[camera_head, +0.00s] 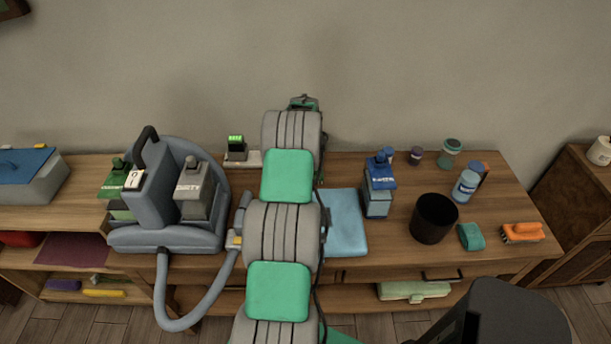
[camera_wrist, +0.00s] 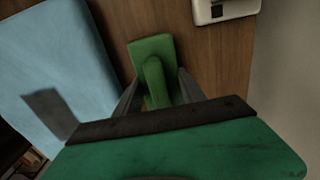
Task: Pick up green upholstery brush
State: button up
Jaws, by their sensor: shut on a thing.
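The green upholstery brush (camera_wrist: 152,48) shows in the wrist view, with a flat rectangular block and a rounded handle. My gripper (camera_wrist: 157,82) has its two grey fingers on either side of the handle and is shut on it. The brush is over the wooden tabletop; I cannot tell whether it still touches the wood. In the head view my arm hides the brush and the fingers.
A folded blue cloth (camera_wrist: 55,65) lies left of the brush in the wrist view; a white device (camera_wrist: 226,9) is at upper right. In the head view, a grey extractor machine (camera_head: 150,200) stands left of my arm; a blue-capped bottle (camera_head: 379,190) and black cup (camera_head: 433,219) stand right.

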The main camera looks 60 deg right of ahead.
jog(key=c, duration=0.3)
jog(key=shift+c, duration=0.2)
jog(key=shift+d+r+b, duration=0.1)
jog(key=shift+r+b, duration=0.2)
jog(key=shift+r, duration=0.2)
jog(key=r, duration=0.2)
jog(key=r+b, duration=0.1)
jog(key=shift+s+a, duration=0.15)
jog(key=shift+a, duration=0.1)
jog(key=s+a+r+b, duration=0.2)
jog(key=s+a+r, duration=0.6)
jog(key=a+r, duration=0.1)
jog(key=shift+s+a+b, duration=0.15)
jog(key=shift+a+b, duration=0.25)
jog(key=shift+a, duration=0.45)
